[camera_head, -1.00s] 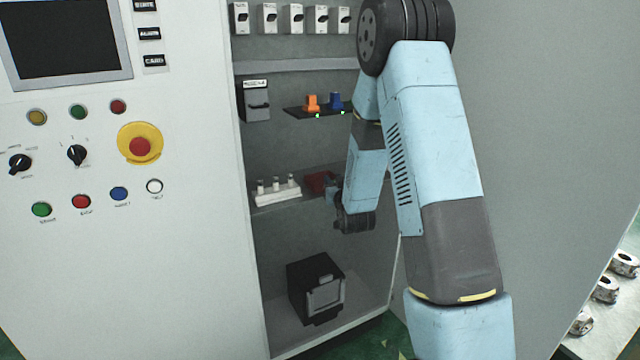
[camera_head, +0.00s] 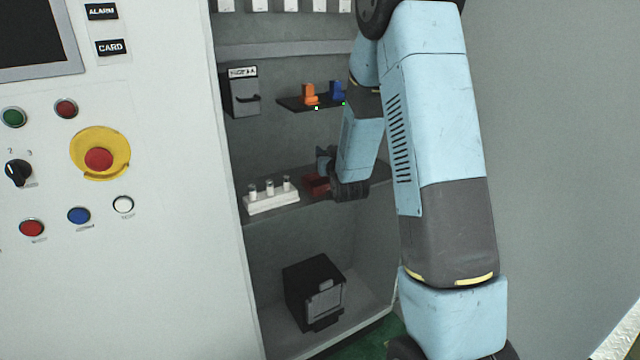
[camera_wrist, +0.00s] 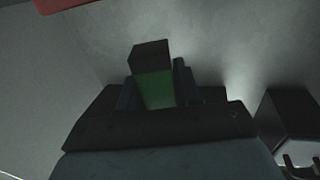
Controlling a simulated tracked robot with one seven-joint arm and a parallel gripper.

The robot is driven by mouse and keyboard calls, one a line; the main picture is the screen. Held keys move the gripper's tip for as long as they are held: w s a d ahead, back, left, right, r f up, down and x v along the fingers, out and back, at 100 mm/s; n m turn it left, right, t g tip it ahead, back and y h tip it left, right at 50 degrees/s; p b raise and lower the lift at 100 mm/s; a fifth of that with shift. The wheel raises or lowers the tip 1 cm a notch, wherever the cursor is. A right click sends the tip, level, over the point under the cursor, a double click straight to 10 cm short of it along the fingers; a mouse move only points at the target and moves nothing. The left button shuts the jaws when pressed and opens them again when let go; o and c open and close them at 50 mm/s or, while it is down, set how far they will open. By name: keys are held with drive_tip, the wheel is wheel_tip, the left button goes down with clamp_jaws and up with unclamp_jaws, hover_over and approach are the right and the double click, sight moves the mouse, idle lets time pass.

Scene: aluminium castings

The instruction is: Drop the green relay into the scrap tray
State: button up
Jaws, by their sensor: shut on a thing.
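The green relay (camera_wrist: 158,90), with a dark end, is held between the two fingers of my gripper (camera_wrist: 157,88) in the wrist view. In the head view my gripper (camera_head: 325,161) is at the middle shelf, at its right part, and the relay cannot be made out there. A red tray (camera_head: 316,184), seemingly the scrap tray, lies on that shelf just below and beside my gripper, partly hidden by my wrist. A red edge (camera_wrist: 62,4) shows at the top left of the wrist view, apart from the relay.
A white rack (camera_head: 271,202) with several small tubes stands left of the red tray. An orange part (camera_head: 310,95) and a blue part (camera_head: 336,91) sit on the small shelf above. A black box (camera_head: 314,291) stands on the cabinet floor. The button panel is left.

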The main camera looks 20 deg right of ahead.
hover_over(322, 182)
drive_tip(key=s+d, duration=0.1)
drive_tip(key=shift+f, duration=2.55)
drive_tip(key=o, duration=1.1)
